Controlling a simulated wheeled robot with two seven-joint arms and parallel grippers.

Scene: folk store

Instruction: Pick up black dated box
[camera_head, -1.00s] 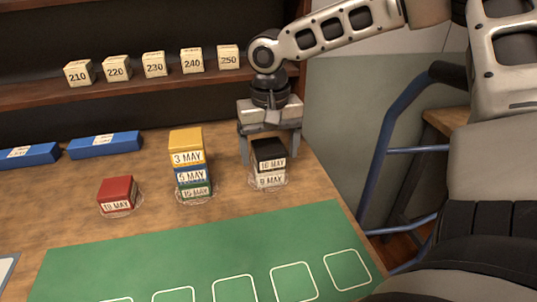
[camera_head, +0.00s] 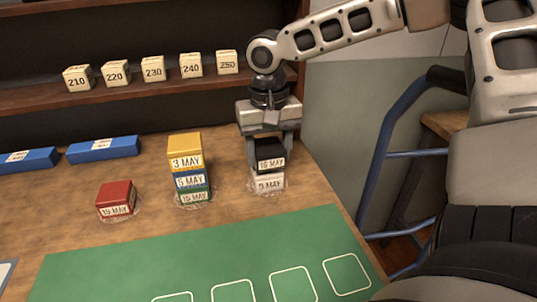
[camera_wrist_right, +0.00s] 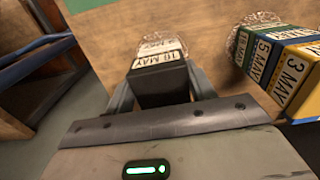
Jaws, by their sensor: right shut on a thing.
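The black dated box (camera_head: 268,152) has a white label with a MAY date. It is at the top of a short stack, over a white box (camera_head: 267,184) labelled 9 MAY. My right gripper (camera_head: 270,155) points down from above and is shut on the black box, one finger on each side. In the right wrist view the black box (camera_wrist_right: 160,85) sits between the fingers, with the white box (camera_wrist_right: 160,44) beyond it. I cannot tell whether the two boxes still touch. My left gripper is not in view.
To the left stands a stack with a yellow box (camera_head: 185,148), blue box (camera_head: 190,181) and green box (camera_head: 194,196). A red box (camera_head: 115,199) stands farther left. A green mat (camera_head: 200,245) with white outlines lies in front. Numbered blocks (camera_head: 154,69) line the shelf behind.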

